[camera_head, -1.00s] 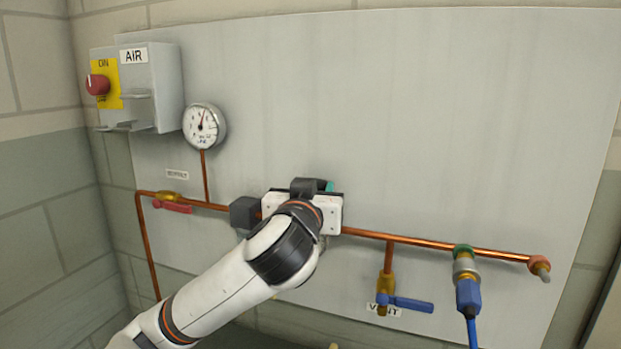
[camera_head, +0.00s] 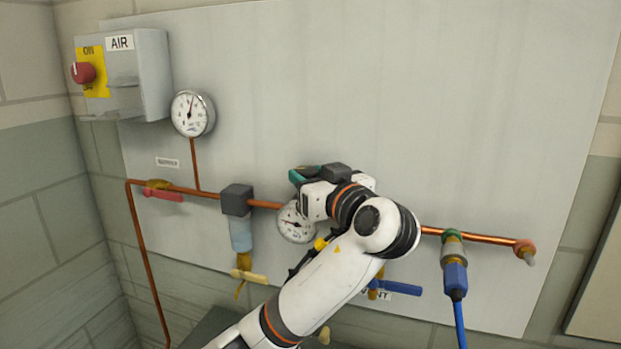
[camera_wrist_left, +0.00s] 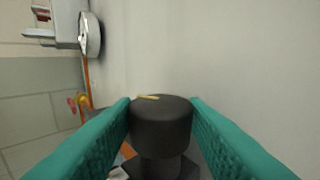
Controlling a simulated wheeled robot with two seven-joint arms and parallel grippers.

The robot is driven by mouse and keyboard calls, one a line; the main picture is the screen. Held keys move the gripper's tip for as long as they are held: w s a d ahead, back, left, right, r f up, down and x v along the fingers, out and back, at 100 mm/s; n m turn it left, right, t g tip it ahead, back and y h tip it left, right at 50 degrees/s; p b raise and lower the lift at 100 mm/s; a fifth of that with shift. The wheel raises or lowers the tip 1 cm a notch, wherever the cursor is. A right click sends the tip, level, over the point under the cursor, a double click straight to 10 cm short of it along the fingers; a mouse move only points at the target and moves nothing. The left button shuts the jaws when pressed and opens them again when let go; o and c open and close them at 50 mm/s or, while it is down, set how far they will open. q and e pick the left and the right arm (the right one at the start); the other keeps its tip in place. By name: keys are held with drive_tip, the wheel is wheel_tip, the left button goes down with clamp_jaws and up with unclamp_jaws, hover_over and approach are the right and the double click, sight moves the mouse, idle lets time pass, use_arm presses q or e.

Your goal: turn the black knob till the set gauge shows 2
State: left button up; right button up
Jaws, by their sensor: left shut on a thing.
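The black knob (camera_wrist_left: 160,122) stands between the teal fingers of my left gripper (camera_wrist_left: 161,110) in the left wrist view, with a small pale mark on its top edge. The fingers touch it on both sides. In the head view my left gripper (camera_head: 304,175) is at the copper pipe and hides the knob. A white round gauge (camera_head: 294,224) sits just below the gripper, partly covered by it. Its needle is too small to read for certain. My right gripper is not in view.
Another gauge (camera_head: 192,114) stands higher on the left above the copper pipe (camera_head: 478,238). A grey AIR box (camera_head: 150,75) with a red knob (camera_head: 83,72) is at upper left. A dark block with a clear bowl (camera_head: 241,236) hangs left of the gripper. Blue valve handle (camera_head: 402,288) is below right.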

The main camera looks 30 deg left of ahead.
use_arm(q)
drive_tip(key=shift+f, duration=0.15)
drive_tip(key=o, duration=0.5)
drive_tip(key=shift+o, duration=1)
drive_tip(key=shift+w+a, duration=0.1)
drive_tip(key=shift+a, duration=0.1)
drive_tip(key=shift+d, duration=0.1)
drive_tip(key=b+v, duration=0.2)
drive_tip(key=v, duration=1)
